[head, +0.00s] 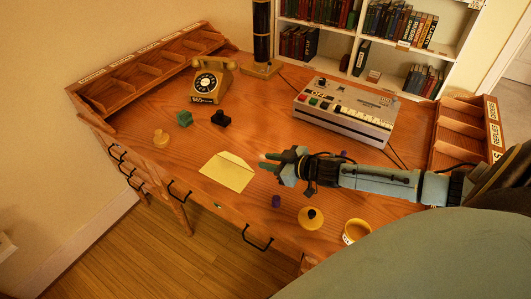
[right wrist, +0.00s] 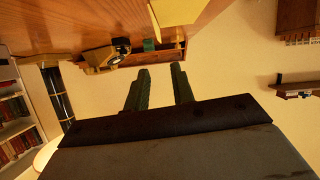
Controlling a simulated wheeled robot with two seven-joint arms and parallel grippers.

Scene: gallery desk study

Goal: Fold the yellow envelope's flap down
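The yellow envelope (head: 226,174) lies on the wooden desk near its front edge, left of centre in the head view. Its flap (head: 237,160) shows as a paler triangle along the far edge and looks unfolded; its exact angle is hard to tell. My right gripper (head: 265,162) is just right of the envelope, fingers pointing left toward the flap's side, apart from it as far as I can see. In the right wrist view its two dark fingers (right wrist: 159,88) are spread with an empty gap. Part of the envelope (right wrist: 177,10) shows at that view's top. My left gripper is out of view.
A telephone (head: 208,82), green block (head: 184,118), black object (head: 221,118) and yellow stamp-like piece (head: 161,138) stand behind and left of the envelope. A machine with buttons (head: 343,112) is behind my right arm. A purple piece (head: 276,201) and cup (head: 356,231) are nearer the front.

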